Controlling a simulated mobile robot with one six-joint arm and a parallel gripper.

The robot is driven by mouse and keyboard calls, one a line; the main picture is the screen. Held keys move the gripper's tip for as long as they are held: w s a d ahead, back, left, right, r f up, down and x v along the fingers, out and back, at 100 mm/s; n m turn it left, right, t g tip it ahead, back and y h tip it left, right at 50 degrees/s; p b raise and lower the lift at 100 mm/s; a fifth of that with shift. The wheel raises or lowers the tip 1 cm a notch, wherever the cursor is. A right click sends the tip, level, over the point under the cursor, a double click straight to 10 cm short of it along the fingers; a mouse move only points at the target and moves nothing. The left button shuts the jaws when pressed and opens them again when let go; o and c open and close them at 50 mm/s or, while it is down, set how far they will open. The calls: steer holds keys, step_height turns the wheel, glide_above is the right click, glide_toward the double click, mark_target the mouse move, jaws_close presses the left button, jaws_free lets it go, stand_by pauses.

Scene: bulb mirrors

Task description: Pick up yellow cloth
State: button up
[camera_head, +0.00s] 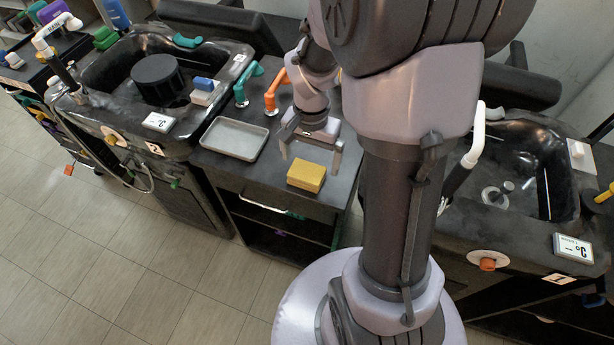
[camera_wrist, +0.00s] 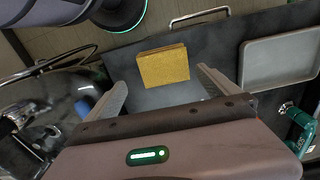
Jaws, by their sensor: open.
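The yellow cloth (camera_head: 306,176) is a folded, block-like stack lying on the dark counter near its front edge. It also shows in the wrist view (camera_wrist: 164,66), ahead of the fingers and roughly centred between them. My gripper (camera_head: 310,158) is open and empty, just above and behind the cloth in the head view. In the wrist view its two fingers (camera_wrist: 163,85) stand apart, one on each side below the cloth. The fingers do not appear to touch the cloth.
A grey tray (camera_head: 235,139) lies on the counter left of the cloth. Dark sinks flank the counter on the left (camera_head: 110,75) and right (camera_head: 545,150). A cabinet handle (camera_head: 263,203) is below the counter edge.

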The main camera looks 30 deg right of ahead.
mark_target(308, 172)
steer(key=f+b, duration=0.1)
steer(key=f, duration=0.2)
steer(key=f+b, duration=0.1)
steer(key=f, duration=0.1)
steer(key=shift+w+a+b, duration=0.2)
steer(key=shift+a+b, duration=0.1)
steer(key=shift+b, duration=0.05)
steer(key=shift+r, duration=0.1)
steer(key=shift+c, duration=0.9)
steer(key=c, duration=1.2)
step_height(308, 172, up, 10)
steer(key=p, duration=0.4)
steer(key=shift+p, duration=0.4)
